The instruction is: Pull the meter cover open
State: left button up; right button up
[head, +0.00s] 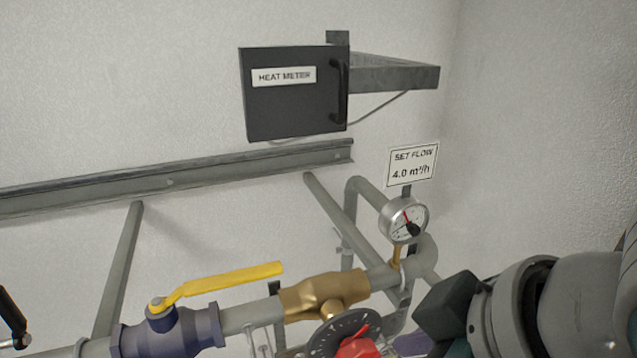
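The meter cover (295,105) is a dark grey panel labelled "HEAT METER", in the upper middle of the head view. A black upright bar handle (339,92) is on its right side. The cover looks shut, with no gap showing and the meter behind it hidden. My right arm comes in from the lower right. Its gripper (447,310) shows only in part, low beside the pipework, well below and to the right of the handle and apart from it. Whether its fingers are open is not clear.
A grey bracket (398,76) juts out right of the cover. A rail (180,178) runs below it. Lower down are a yellow-lever valve (220,282), brass valve body (325,292), red knob (358,346), gauge (404,220) and "SET FLOW" sign (412,164). Space before the cover looks clear.

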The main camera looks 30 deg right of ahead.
jog(key=shift+s+a+f+m+g, duration=0.1)
jog(key=shift+s+f+g, duration=0.25)
jog(key=shift+s, duration=0.5)
jog(key=shift+s+a+f+m+g, duration=0.15)
jog(key=shift+s+f+g, duration=0.25)
jog(key=shift+s, duration=0.5)
jog(key=shift+s+a+f+m+g, duration=0.1)
jog(key=shift+s+f+g, duration=0.1)
jog(key=shift+s+g, duration=0.45)
jog(key=shift+s, duration=0.25)
